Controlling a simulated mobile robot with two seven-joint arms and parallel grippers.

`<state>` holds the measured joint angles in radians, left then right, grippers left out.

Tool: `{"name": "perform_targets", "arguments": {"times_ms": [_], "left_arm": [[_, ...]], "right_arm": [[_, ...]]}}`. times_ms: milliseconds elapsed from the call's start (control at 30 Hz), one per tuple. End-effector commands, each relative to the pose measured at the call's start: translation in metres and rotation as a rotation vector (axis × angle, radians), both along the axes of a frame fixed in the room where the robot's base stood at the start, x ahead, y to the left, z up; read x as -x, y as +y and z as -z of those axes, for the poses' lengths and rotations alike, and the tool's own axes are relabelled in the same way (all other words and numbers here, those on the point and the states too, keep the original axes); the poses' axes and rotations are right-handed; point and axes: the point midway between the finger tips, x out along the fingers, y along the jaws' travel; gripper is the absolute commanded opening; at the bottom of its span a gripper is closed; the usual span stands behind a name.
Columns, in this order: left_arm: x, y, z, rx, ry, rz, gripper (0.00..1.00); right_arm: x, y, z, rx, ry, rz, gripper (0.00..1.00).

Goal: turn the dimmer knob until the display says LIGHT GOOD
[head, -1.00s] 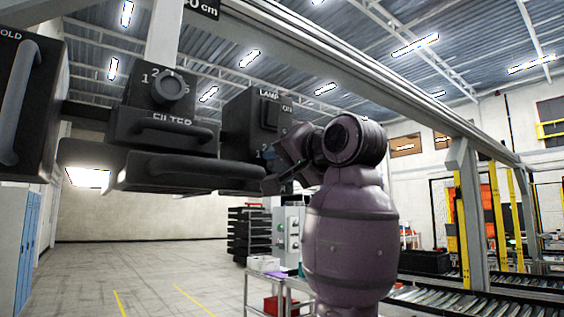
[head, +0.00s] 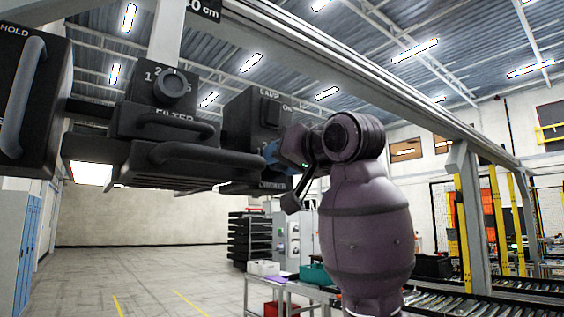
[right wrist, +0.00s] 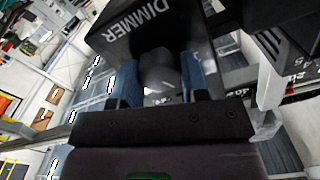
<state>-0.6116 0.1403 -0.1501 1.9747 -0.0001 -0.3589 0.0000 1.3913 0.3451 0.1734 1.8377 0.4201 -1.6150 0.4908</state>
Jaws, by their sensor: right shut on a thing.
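The dimmer knob (right wrist: 158,70) is a dark grey knob between my fingers in the right wrist view, below the white DIMMER lettering on its black housing (right wrist: 190,22). My right gripper (right wrist: 160,82) is shut on the knob, with one blue finger pad on each side. A display with readable text does not show in either view. My left gripper is out of view.
Left of the lamp box, a filter unit (head: 150,122) with a round knob and curved handles hangs from the overhead beam (head: 340,70). A black box with a long handle (head: 60,110) is at the far left. The floor below is open, with a cart and conveyors at right.

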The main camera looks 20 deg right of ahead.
Motion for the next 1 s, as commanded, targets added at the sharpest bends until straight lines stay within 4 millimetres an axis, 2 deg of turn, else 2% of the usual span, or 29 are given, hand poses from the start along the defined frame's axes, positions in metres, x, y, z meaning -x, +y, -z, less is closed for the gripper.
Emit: {"name": "perform_targets", "arguments": {"times_ms": [633,667,800,1000], "left_arm": [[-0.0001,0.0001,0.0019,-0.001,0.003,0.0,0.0],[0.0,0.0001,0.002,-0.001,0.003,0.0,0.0],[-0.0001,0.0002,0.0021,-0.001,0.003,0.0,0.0],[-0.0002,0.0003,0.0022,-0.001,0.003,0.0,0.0]], "right_arm": [[0.0004,-0.0005,-0.0014,0.055,-0.024,0.001,0.17],[0.0004,-0.0005,-0.0014,0.055,-0.024,0.001,0.46],[0.0003,-0.0004,-0.0011,0.055,-0.023,0.001,0.67],[0.0002,-0.0002,-0.0006,0.056,-0.022,0.001,0.67]]}}
